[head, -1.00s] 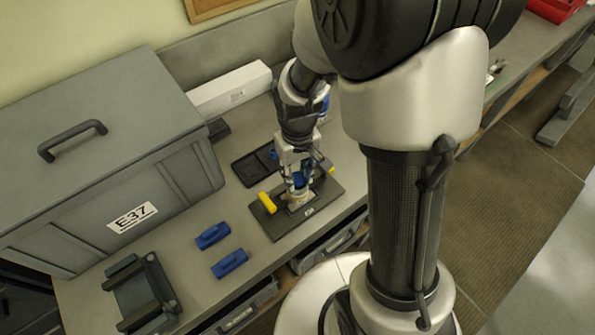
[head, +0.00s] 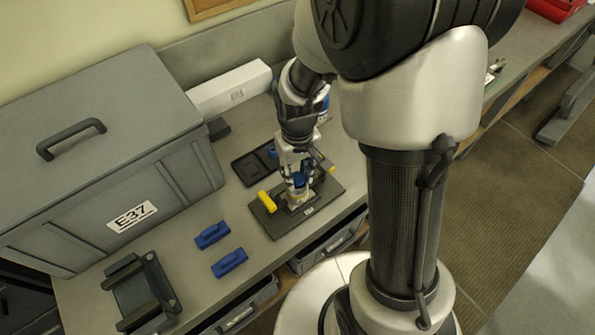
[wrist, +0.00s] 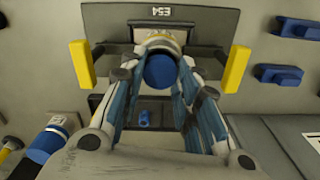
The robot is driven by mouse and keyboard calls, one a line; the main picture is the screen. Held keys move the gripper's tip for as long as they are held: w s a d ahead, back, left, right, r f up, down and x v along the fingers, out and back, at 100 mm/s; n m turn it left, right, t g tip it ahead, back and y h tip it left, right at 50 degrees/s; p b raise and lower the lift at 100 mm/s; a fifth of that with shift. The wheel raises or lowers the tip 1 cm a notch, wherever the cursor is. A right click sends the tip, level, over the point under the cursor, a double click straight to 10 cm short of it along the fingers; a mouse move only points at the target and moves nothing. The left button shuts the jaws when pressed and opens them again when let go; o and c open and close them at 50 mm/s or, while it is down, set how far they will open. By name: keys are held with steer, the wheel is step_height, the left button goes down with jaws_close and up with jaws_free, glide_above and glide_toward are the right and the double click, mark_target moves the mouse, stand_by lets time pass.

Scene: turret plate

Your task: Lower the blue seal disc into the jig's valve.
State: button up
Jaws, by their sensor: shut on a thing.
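The blue seal disc (wrist: 160,70) is between the fingertips of my gripper (wrist: 161,68), which is shut on it. In the head view my gripper (head: 298,182) points down over the jig, a dark plate (head: 270,226) with yellow handles. In the wrist view the jig plate (wrist: 207,31) carries an E54 label and a yellow handle on each side. The valve (wrist: 158,38), a pale ring with yellowish marks, shows just past the disc. The disc and fingers hide part of the valve, so I cannot tell whether the disc touches it.
Two blue blocks (head: 212,235) (head: 229,263) lie on the bench left of the jig. A dark tray (head: 247,168) lies behind it. A large grey case (head: 100,150) marked E37 fills the left.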

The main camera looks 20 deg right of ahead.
steer(key=shift+f, duration=0.25)
stand_by(0.4)
steer(key=o, duration=0.9)
step_height(320, 180, up, 12)
stand_by(0.6)
steer(key=s+r+t+b, duration=0.1)
steer(key=s+t+b, duration=0.1)
steer(key=s, duration=0.5)
steer(key=s+r+m+t+b, duration=0.1)
steer(key=s+b, duration=0.3)
steer(key=s, duration=0.4)
steer(key=shift+r+t, duration=0.7)
steer(key=shift+t, duration=0.1)
